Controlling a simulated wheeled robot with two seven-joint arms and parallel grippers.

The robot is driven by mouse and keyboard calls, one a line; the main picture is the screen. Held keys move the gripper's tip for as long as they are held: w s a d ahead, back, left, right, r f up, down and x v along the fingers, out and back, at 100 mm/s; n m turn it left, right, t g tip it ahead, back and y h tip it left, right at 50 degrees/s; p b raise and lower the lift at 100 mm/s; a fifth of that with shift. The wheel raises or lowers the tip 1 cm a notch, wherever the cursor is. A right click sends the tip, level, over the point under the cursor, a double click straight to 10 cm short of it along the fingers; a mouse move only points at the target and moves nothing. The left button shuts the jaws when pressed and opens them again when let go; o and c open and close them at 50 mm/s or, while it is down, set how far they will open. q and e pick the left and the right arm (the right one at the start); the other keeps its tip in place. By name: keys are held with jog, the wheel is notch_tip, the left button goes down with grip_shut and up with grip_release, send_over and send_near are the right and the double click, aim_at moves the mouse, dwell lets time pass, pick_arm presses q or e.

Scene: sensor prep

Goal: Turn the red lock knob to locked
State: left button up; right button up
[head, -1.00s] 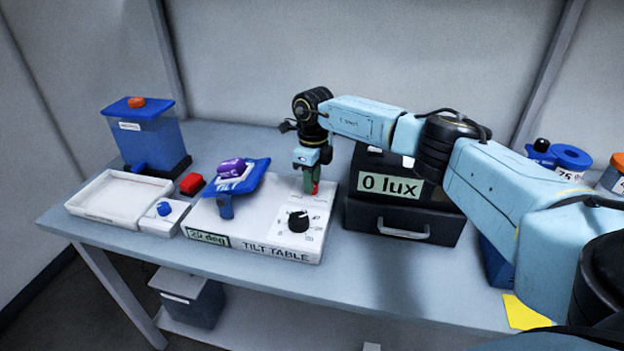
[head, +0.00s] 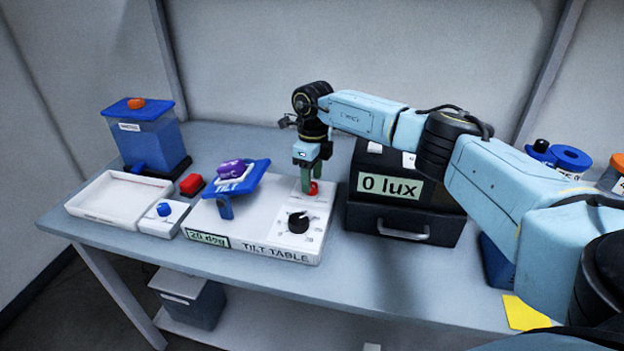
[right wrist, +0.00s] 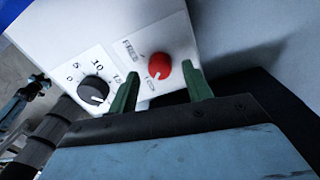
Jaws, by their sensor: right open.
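The red lock knob (head: 314,188) sits on the top right of the white tilt table (head: 262,215). My right gripper (head: 308,188) points down at the knob, open. Its two green fingers (right wrist: 163,76) stand one on each side of the knob, apart from it as far as I can tell. My left gripper is not in view.
A black dial (head: 298,222) with numbers is in front of the knob. A blue tilting plate (head: 246,180) carries a purple object (head: 231,169) to the left. The display (head: 207,239) seems to read 20 deg. A black box (head: 387,208) marked 0 lux stands close on the right.

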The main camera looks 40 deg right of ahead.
aim_at(313, 183)
notch_tip(313, 183, up, 12)
jog(key=shift+w+d+p, duration=0.15)
jog(key=shift+d+p, duration=0.05)
jog(key=shift+p, duration=0.1)
dwell(0.4)
